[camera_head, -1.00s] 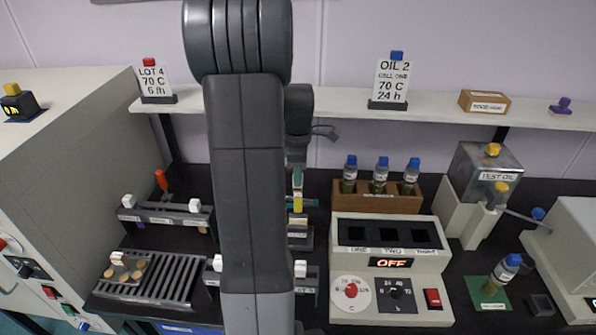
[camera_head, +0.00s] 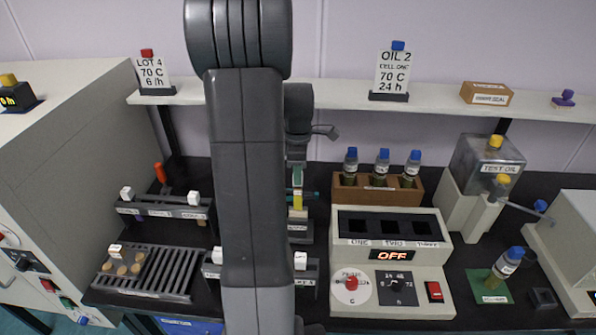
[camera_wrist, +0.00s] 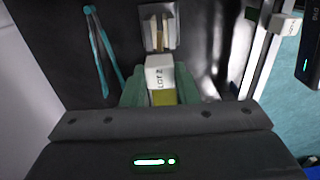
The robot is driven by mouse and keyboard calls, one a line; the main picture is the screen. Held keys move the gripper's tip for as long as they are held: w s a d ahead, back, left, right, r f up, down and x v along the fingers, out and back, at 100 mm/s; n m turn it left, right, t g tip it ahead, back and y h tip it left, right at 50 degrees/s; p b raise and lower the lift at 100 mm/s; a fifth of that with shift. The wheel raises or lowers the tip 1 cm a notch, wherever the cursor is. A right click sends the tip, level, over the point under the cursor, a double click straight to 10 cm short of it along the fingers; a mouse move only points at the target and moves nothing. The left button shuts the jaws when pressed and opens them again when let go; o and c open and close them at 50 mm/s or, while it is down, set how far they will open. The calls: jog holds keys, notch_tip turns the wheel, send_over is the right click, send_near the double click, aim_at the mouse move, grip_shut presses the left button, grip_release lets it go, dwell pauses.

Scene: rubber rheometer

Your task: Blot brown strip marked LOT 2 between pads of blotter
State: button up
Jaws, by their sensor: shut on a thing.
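My gripper (camera_wrist: 160,92), with green fingers, is shut on a white tab marked LOT 2 (camera_wrist: 159,72) that has a yellow part (camera_wrist: 163,97) between the fingers. In the head view my gripper (camera_head: 298,178) is partly hidden by my arm, with the yellow part (camera_head: 298,199) below it. In the head view a dark labelled stand (camera_head: 301,238) is below my gripper; contact cannot be told.
Teal tweezers (camera_wrist: 103,50) lie left of the tab in the wrist view. A rack with white ends (camera_head: 165,211) and a slotted grille (camera_head: 172,276) are at the left. The three-well heater (camera_head: 428,277) reading OFF and a wooden bottle rack (camera_head: 347,196) are at the right.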

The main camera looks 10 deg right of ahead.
jog(key=b, duration=0.6)
send_over(298, 210)
jog(key=shift+w+f, duration=0.15)
jog(key=shift+f, duration=4.05)
jog(key=shift+r+p, duration=3.55)
jog(key=shift+r, duration=1)
jog(key=shift+a, duration=0.1)
